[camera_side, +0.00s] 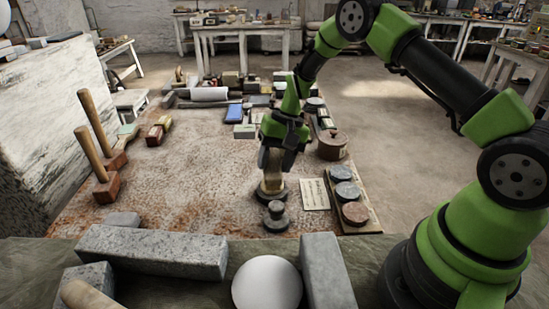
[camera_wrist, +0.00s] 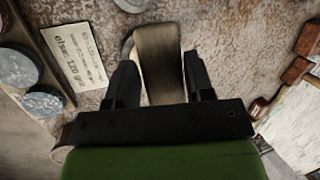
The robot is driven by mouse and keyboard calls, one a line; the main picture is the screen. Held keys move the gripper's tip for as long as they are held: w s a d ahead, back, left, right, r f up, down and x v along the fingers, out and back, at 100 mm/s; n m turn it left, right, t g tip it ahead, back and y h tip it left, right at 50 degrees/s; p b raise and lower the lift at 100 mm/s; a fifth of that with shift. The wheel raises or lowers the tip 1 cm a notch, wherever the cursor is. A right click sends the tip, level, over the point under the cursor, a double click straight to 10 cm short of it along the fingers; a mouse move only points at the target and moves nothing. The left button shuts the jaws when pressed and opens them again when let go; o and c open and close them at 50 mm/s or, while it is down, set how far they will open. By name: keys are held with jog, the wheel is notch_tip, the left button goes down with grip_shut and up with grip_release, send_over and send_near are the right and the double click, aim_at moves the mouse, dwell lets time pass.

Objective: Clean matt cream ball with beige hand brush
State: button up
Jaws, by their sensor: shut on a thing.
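My gripper (camera_side: 278,153) points down over the work table, and its two fingers show in the wrist view (camera_wrist: 160,82). It is shut on a beige, brush-like piece (camera_side: 271,181), which looks like the hand brush. This piece stands upright between the fingers, its lower end at a dark round base on the table. In the wrist view its broad brownish face (camera_wrist: 159,50) fills the gap between the fingers. A pale, matt off-white ball (camera_side: 267,285) rests at the front, among grey stone blocks, well apart from my gripper. Its underside is hidden.
Stone blocks (camera_side: 153,250) flank the ball at left and right. A dark knobbed weight (camera_side: 276,217) stands just before the held piece. A paper card (camera_side: 314,195) and round tins (camera_side: 355,213) lie right. Mallets (camera_side: 104,176) stand left. The table's middle left is clear.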

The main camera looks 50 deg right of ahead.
jog(key=shift+r, duration=0.1)
jog(key=shift+s+a+r, duration=0.15)
jog(key=shift+r, duration=0.45)
jog(key=shift+s+a+r, duration=0.15)
jog(key=shift+r, duration=0.4)
jog(key=shift+s+a+r, duration=0.15)
jog(key=shift+r, duration=0.5)
jog(key=shift+s+a+r, duration=0.1)
jog(key=shift+r, duration=0.5)
jog(key=shift+s+a+r, duration=0.15)
jog(key=shift+r, duration=0.5)
